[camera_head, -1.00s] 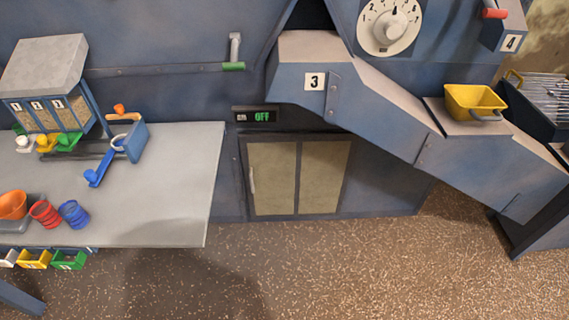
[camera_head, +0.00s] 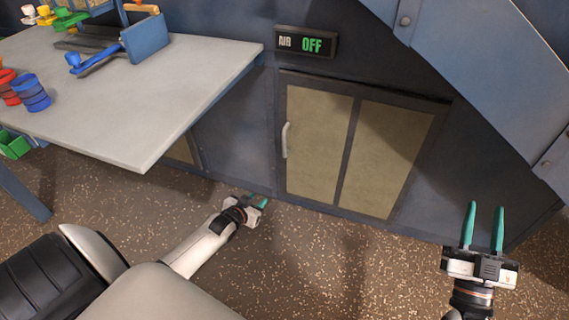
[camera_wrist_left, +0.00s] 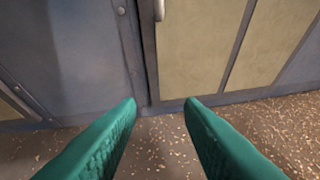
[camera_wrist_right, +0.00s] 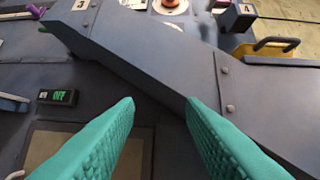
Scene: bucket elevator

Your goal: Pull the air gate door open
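The air gate door is a pair of tan panels in a dark frame, low on the blue wall; its left panel (camera_head: 318,150) carries a pale vertical handle (camera_head: 286,140) at its left edge. The door looks shut. The handle's lower end also shows at the top of the left wrist view (camera_wrist_left: 159,8). My left gripper (camera_head: 260,203) is open and empty, near the floor, below and left of the handle and apart from it. My right gripper (camera_head: 483,228) is open and empty, to the right of the door, with fingers pointing up in the head view.
A grey worktable (camera_head: 130,100) juts out at the left, with blue cups (camera_head: 31,93) on it. A display (camera_head: 306,43) reading OFF is above the door. A sloping blue chute (camera_head: 490,70) is at the upper right. The speckled floor before the door is clear.

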